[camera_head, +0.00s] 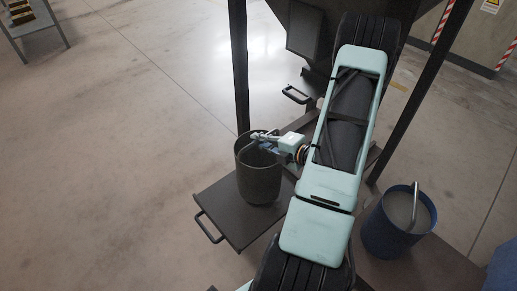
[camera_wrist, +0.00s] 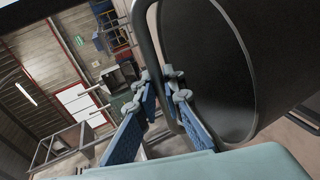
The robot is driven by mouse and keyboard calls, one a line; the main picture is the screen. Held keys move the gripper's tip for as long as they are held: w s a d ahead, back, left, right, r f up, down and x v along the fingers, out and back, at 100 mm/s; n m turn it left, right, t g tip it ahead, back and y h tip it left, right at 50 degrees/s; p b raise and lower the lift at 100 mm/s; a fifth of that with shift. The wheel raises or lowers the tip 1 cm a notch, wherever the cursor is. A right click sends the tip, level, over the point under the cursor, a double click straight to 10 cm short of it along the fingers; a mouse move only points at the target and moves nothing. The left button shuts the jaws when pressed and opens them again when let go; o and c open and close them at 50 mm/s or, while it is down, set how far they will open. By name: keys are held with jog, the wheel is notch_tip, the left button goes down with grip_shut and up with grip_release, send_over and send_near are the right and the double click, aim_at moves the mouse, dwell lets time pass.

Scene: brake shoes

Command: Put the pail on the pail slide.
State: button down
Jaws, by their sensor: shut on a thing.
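A dark grey pail (camera_head: 258,183) is upright at the left of my arm in the head view. My gripper (camera_head: 264,139) is at its rim, shut on its handle. In the wrist view the gripper (camera_wrist: 166,88) has its blue fingers closed around the handle bar (camera_wrist: 150,50), and the open mouth of the pail (camera_wrist: 215,60) fills the right side. A dark flat pail slide (camera_head: 222,201) with a front pull handle lies below the pail. I cannot tell whether the pail's base touches the slide or hangs just above it.
A blue pail (camera_head: 390,236) with grey contents and a raised handle stands on a dark surface at the right. Dark frame posts (camera_head: 239,65) rise beside my arm. Another pull handle (camera_head: 296,94) shows behind.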

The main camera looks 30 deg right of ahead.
jog(key=shift+w+d+f+b, duration=0.15)
jog(key=shift+f+b, duration=0.1)
jog(key=shift+f, duration=0.4)
jog(key=shift+w+a+f+b, duration=0.1)
jog(key=shift+w+f+b, duration=0.1)
jog(key=shift+f, duration=0.4)
jog(key=shift+w+d+f+b, duration=0.1)
jog(key=shift+f+b, duration=0.15)
jog(key=shift+f, duration=0.4)
jog(key=shift+f, duration=0.15)
jog(key=c, duration=2)
grip_release()
jog(key=shift+f, duration=0.1)
jog(key=shift+c, duration=0.2)
jog(key=p+v, duration=0.2)
jog(key=v, duration=0.5)
jog(key=shift+s+r, duration=0.3)
